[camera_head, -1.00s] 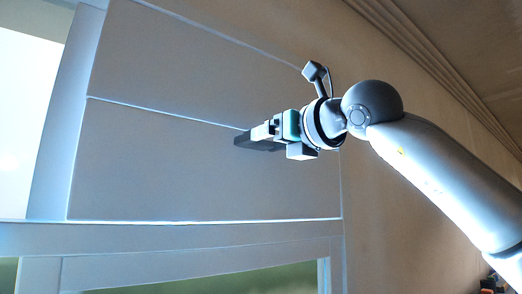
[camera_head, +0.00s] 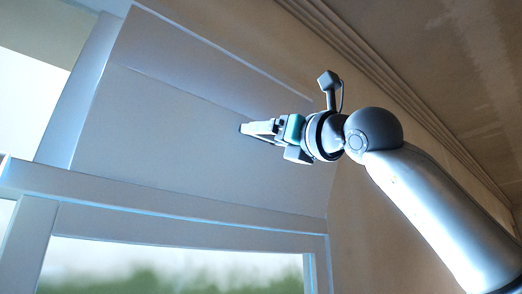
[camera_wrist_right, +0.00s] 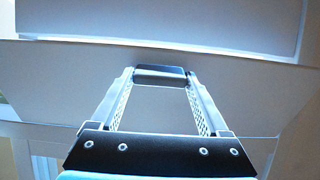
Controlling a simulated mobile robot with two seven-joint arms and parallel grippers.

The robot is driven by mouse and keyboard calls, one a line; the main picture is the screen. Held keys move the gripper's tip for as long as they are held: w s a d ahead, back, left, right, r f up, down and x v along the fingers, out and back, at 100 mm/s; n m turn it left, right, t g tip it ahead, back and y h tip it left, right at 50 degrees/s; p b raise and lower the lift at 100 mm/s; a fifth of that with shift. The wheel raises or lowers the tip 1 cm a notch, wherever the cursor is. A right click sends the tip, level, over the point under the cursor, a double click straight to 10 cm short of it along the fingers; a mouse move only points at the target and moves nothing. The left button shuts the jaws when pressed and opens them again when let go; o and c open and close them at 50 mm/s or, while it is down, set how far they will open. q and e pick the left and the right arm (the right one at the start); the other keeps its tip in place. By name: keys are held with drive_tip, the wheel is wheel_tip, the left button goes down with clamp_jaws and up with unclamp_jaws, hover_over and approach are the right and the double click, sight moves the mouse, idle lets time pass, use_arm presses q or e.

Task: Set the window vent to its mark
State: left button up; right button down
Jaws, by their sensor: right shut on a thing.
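The window vent is a pale flap (camera_head: 170,135) above the window; the wrist view shows its pale face (camera_wrist_right: 60,75) behind the fingers. My right gripper (camera_head: 252,129) reaches in from the right to the flap's upper edge. Its fingers are shut on a short dark handle (camera_wrist_right: 160,72), which shows between the fingertips in the wrist view. In the head view the gripper mostly hides the handle. The flap looks tilted against the panel above it. I cannot make out a mark. My left gripper is not in view.
A pale upper panel (camera_head: 195,60) lies above the flap. A white frame bar (camera_head: 150,200) runs below it, over a glass pane (camera_head: 170,265) with blurred greenery outside. Ceiling moulding (camera_head: 370,75) runs along the upper right. The space around my right arm looks clear.

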drive_tip(key=shift+s+d+f+b, duration=0.2)
drive_tip(key=shift+s+f+b, duration=0.1)
drive_tip(key=shift+f+b, duration=0.3)
drive_tip(key=shift+f, duration=0.2)
drive_tip(key=shift+c, duration=0.9)
unclamp_jaws()
drive_tip(key=shift+o, duration=0.9)
drive_tip(key=shift+s+d, duration=0.1)
drive_tip(key=shift+s, duration=0.05)
drive_tip(key=b+v, duration=0.5)
drive_tip(key=v, duration=1)
drive_tip(key=shift+s, duration=0.15)
